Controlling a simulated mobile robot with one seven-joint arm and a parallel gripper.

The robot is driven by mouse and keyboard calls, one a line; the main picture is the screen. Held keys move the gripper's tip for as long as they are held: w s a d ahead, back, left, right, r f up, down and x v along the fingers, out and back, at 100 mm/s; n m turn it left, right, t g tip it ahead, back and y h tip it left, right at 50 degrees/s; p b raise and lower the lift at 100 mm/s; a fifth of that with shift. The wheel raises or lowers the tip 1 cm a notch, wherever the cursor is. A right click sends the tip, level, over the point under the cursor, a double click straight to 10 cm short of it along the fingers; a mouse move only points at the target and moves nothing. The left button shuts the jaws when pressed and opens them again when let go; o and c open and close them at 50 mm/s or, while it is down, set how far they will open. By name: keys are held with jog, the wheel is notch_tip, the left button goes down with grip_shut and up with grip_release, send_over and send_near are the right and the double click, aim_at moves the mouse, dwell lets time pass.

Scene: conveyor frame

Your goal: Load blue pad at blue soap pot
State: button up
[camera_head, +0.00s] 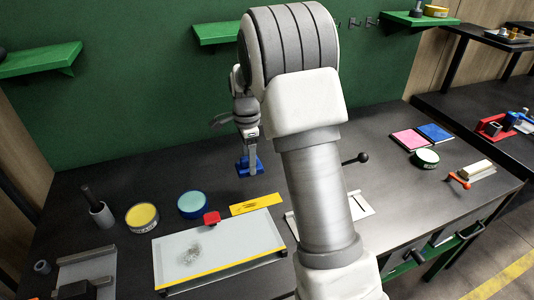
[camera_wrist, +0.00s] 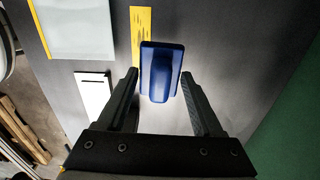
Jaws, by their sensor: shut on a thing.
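My gripper (camera_head: 251,158) is shut on the blue pad (camera_head: 242,167) and holds it above the bench, behind the yellow strip. In the wrist view the blue pad (camera_wrist: 161,72), a flat plate with a raised grip, sits at the fingertips of my gripper (camera_wrist: 160,82). The blue soap pot (camera_head: 193,205) is a round tin with a light blue-green top, standing on the bench to the left of and nearer than the pad. The pad and the pot are apart. The wrist view does not show the pot.
A yellow-topped tin (camera_head: 142,217) and a grey cup with a dark handle (camera_head: 101,214) stand left of the pot. A smudged glass panel (camera_head: 178,255) with a red pad (camera_head: 212,218) lies in front. A yellow strip (camera_head: 268,202) lies behind it. A green shelf (camera_head: 217,33) hangs behind.

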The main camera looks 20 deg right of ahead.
jog(key=w+a+p, duration=0.1)
jog(key=a+p, duration=0.4)
jog(key=a, duration=1.3)
jog(key=shift+f+b, duration=2.25)
jog(key=shift+f, duration=1.15)
jog(key=shift+f, duration=0.55)
jog(key=shift+r, duration=0.1)
notch_tip(320, 180, up, 7)
jog(key=p, duration=0.4)
